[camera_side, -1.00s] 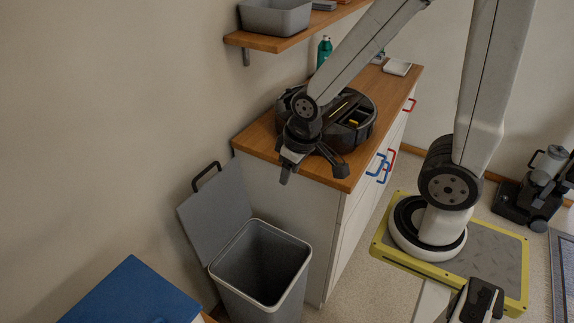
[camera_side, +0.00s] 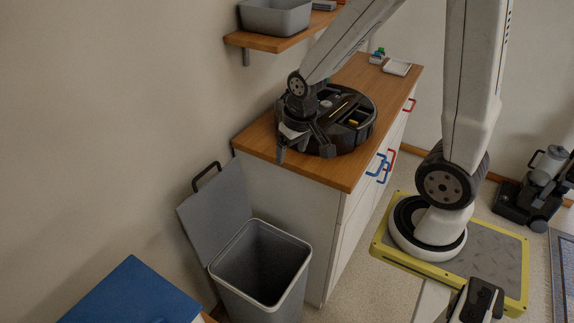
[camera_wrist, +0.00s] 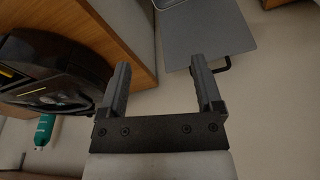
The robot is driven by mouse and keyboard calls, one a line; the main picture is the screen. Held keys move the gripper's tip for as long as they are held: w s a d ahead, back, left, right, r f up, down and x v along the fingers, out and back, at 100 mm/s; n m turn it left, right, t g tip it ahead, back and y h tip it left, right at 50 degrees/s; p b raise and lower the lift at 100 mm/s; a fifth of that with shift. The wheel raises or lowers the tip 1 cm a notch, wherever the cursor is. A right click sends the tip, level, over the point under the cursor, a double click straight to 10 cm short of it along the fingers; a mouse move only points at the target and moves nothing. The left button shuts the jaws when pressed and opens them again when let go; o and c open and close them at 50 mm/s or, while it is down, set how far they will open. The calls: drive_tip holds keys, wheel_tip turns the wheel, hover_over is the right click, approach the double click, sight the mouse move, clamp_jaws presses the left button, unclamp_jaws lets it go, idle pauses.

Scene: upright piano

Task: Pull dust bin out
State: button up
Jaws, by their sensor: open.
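A round black robot vacuum (camera_side: 357,118) lies on the wooden cabinet top, its upper side showing recesses and yellow parts. Which part of it is the dust bin I cannot tell. In the wrist view the vacuum (camera_wrist: 48,78) fills the left side. My gripper (camera_side: 303,148) is open and empty, over the vacuum's near left side; I cannot tell whether it touches. In the wrist view both fingers (camera_wrist: 160,85) are spread with nothing between them. My gripper hides part of the vacuum in the side view.
A grey waste bin (camera_side: 262,262) with its lid (camera_side: 216,212) raised stands left of the cabinet (camera_side: 292,205). A shelf (camera_side: 270,42) with a grey tub (camera_side: 275,17) hangs above. A green bottle (camera_wrist: 44,131) stands behind the vacuum. The cabinet's front left top is clear.

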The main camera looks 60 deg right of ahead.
drive_tip(key=w+d+m, duration=0.2)
drive_tip(key=d+m, duration=0.2)
drive_tip(key=d, duration=0.5)
drive_tip(key=m+g, duration=0.2)
drive_tip(key=m, duration=0.6)
approach(370, 120)
drive_tip(key=w+a, duration=0.2)
drive_tip(key=w+a+f, duration=0.1)
drive_tip(key=a, duration=0.2)
drive_tip(key=w+a, duration=0.2)
drive_tip(key=a, duration=0.1)
drive_tip(key=shift+w+f, duration=0.35)
drive_tip(key=s+d+m, duration=0.1)
drive_tip(key=d, duration=0.1)
drive_tip(key=s+d+m, duration=0.1)
drive_tip(key=s+d, duration=0.1)
drive_tip(key=d, duration=0.1)
drive_tip(key=s+d+m, duration=0.1)
drive_tip(key=s+d, duration=0.1)
drive_tip(key=shift+d+f, duration=0.2)
drive_tip(key=shift+f, duration=0.05)
drive_tip(key=shift+s+d+m, duration=0.35)
drive_tip(key=shift+m, duration=0.05)
drive_tip(key=shift+f, duration=0.1)
drive_tip(key=shift+f, duration=0.1)
drive_tip(key=shift+w+f, duration=0.1)
drive_tip(key=shift+f, duration=3.65)
